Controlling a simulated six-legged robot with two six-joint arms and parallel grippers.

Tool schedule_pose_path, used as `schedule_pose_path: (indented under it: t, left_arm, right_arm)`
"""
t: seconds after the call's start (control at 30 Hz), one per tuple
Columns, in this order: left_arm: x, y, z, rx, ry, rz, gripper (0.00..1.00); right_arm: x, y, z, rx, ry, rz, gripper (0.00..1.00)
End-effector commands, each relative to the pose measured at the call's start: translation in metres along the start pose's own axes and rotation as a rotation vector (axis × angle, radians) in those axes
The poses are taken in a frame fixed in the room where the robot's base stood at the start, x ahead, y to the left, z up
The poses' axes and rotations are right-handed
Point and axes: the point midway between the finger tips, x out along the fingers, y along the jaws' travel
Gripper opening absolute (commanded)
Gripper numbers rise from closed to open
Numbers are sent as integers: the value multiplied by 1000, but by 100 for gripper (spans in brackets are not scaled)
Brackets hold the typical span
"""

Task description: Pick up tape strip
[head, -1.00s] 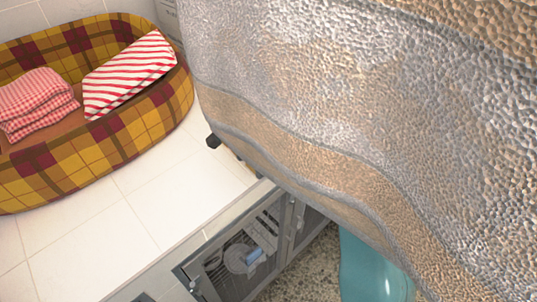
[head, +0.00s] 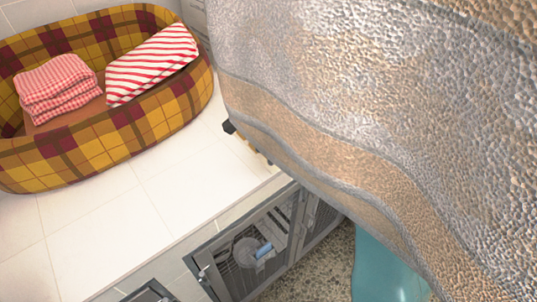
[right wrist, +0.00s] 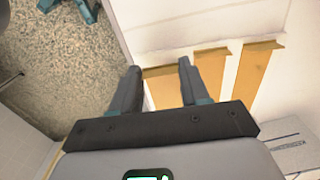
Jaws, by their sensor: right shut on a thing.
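In the right wrist view my right gripper (right wrist: 158,68) has its two dark fingers on either side of a tan tape strip (right wrist: 163,92), shut on it across its width. Two more tan tape strips, a middle one (right wrist: 209,70) and a right one (right wrist: 256,72), hang beside it from a pale edge. In the head view a bit of tan strips (head: 258,152) shows at the counter edge, beside a small dark tip. The rest there is hidden behind a large, close, pebbly grey-tan surface. My left gripper is not in view.
A yellow plaid pet bed (head: 85,150) holds folded checked cloths (head: 58,85) and a striped cloth (head: 152,62). White tiled counter (head: 160,215) in front is clear. Below are grey mesh kennel doors (head: 262,250) and a teal object (head: 385,268) on the speckled floor (head: 325,270).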

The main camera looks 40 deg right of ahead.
Motion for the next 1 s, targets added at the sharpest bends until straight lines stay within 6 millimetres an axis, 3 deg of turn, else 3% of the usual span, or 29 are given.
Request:
schedule_pose_path:
  t: [0.3,0.5,0.7,1.0]
  left_arm:
    - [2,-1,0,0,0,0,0]
    - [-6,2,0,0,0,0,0]
    - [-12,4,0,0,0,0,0]
    - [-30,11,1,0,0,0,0]
  right_arm:
    - [-95,-1,0,1,0,-8,33]
    - [-147,-1,0,0,-1,-4,33]
    - [-173,0,0,0,-1,-1,33]
    - [-194,0,0,0,-1,0,33]
